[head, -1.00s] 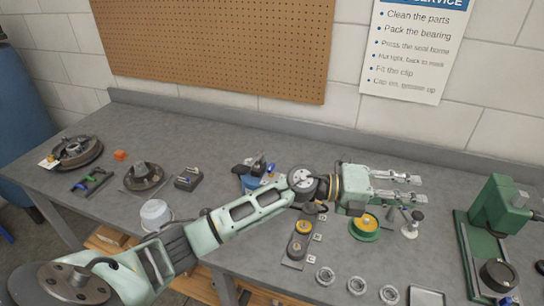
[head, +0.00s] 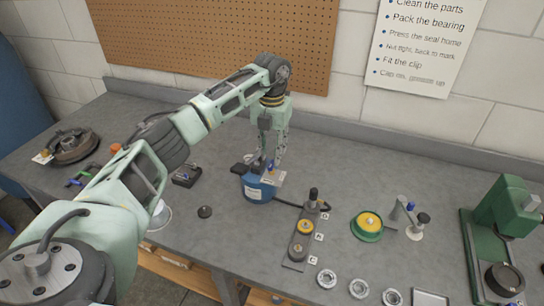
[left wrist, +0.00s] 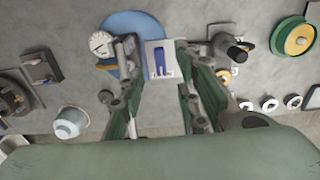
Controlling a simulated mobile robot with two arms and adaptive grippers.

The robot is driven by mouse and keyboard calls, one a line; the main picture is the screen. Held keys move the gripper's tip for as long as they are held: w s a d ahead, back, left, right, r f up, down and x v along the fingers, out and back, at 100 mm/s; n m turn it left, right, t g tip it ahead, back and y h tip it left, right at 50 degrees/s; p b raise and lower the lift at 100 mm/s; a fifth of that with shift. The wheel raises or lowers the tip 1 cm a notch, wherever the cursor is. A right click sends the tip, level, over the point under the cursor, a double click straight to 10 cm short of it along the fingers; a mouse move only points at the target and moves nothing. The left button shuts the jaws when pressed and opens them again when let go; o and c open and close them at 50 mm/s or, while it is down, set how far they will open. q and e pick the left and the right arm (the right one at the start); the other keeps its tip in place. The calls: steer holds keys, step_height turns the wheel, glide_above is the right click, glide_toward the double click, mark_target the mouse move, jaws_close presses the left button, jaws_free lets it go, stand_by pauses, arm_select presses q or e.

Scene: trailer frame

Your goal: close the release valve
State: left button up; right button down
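A round blue unit (head: 262,188) stands on the bench, with a pale block on top that carries a small blue valve lever (head: 271,166). In the left wrist view the blue lever (left wrist: 158,62) lies on the pale block, beside a white dial gauge (left wrist: 101,43). My left gripper (head: 268,160) points down over the blue unit. In the left wrist view its fingers (left wrist: 160,75) are apart, one each side of the pale block and lever. I cannot tell whether they touch the block. My right gripper is not in view.
A black hose runs from the blue unit to a plate with a black-knobbed fitting (head: 313,197). A green and yellow reel (head: 367,226), metal rings (head: 358,288) and a green press (head: 505,212) are to the right. The bench's back right is clear.

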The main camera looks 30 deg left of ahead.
mark_target(272, 163)
arm_select(q)
steer(key=shift+f+p, duration=0.5)
steer(key=shift+f, duration=1.6)
steer(key=shift+c, duration=0.5)
jaws_close()
